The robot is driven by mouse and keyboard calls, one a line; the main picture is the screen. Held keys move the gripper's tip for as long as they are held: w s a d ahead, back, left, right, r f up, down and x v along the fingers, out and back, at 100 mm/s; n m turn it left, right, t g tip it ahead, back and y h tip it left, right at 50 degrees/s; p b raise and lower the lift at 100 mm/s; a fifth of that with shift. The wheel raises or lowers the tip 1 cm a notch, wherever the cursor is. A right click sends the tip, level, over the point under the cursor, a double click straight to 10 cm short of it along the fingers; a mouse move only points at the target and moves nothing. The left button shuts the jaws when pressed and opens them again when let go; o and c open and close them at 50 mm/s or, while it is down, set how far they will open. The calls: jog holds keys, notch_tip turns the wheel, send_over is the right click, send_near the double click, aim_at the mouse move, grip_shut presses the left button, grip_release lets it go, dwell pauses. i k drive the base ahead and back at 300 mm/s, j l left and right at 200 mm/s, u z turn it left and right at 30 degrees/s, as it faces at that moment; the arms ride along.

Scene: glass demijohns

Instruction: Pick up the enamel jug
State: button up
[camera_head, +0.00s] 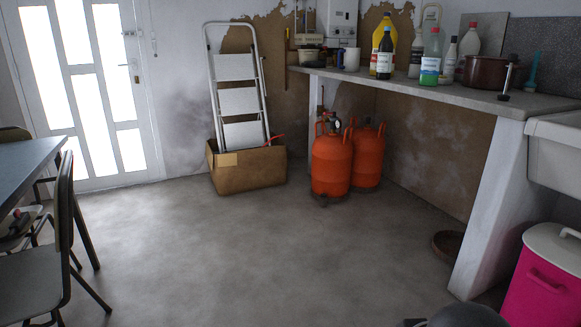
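I cannot make out an enamel jug in the head view. The counter (440,88) along the right wall holds several bottles and a brown pot (485,72), and none of these is clearly a jug. Smaller things at the back of the counter are partly hidden behind the bottles. My gripper does not show. A dark rounded shape at the bottom edge may be part of my arm.
Two orange gas cylinders (331,165) stand under the counter. A stepladder (236,85) stands in a cardboard box (248,170). A table (22,160) and chairs are at left, a pink bin (545,280) at lower right. The middle floor is clear.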

aim_at(351, 60)
jog(key=i+u, duration=0.2)
jog(key=i, duration=1.9)
